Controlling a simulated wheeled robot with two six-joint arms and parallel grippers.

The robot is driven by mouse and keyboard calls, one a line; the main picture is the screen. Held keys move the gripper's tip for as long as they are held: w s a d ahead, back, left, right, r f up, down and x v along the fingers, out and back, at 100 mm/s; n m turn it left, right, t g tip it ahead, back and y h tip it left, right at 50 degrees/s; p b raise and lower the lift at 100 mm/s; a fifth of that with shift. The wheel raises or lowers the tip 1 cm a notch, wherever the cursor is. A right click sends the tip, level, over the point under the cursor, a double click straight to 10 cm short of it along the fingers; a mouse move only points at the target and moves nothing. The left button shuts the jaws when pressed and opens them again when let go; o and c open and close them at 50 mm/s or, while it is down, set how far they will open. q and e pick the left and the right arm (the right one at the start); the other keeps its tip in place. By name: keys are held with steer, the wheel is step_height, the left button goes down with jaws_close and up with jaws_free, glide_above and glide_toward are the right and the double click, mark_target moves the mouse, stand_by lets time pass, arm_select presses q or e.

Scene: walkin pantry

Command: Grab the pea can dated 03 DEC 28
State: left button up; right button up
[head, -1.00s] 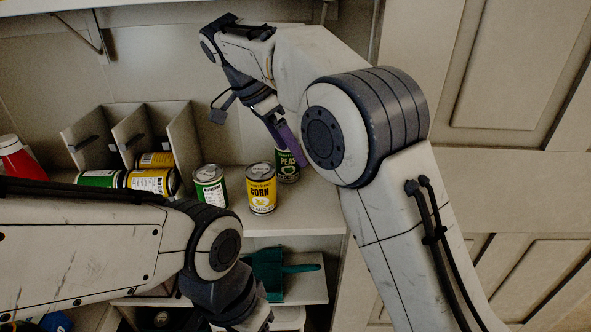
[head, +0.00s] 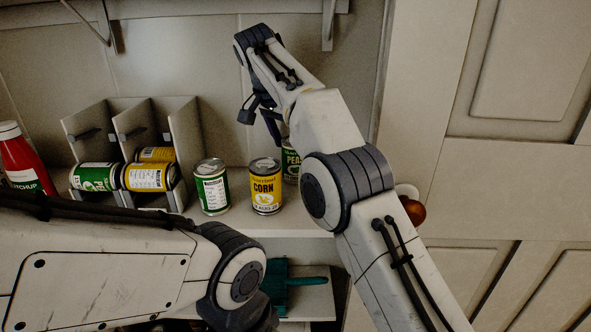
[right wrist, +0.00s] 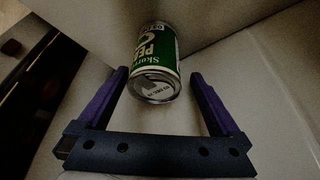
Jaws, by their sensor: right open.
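A green pea can (head: 291,166) stands upright at the back of the shelf, partly hidden by my right arm and the corn can. My left gripper is out of view.
A yellow corn can (head: 265,187) stands just left of and in front of the pea can. A divider rack (head: 187,135) on the left holds a green can (head: 95,177) and yellow cans (head: 145,177) lying down. A red ketchup bottle (head: 22,160) stands far left.

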steer(key=shift+s+b+x, duration=0.15)
steer(key=shift+b+x, duration=1.15)
steer(key=shift+x, duration=0.05)
steer(key=shift+s+b+x, duration=0.15)
steer(key=shift+b+x, duration=1.1)
steer(key=shift+x, duration=0.1)
steer(key=shift+d, duration=0.1)
steer(key=shift+r, duration=0.1)
jaws_close()
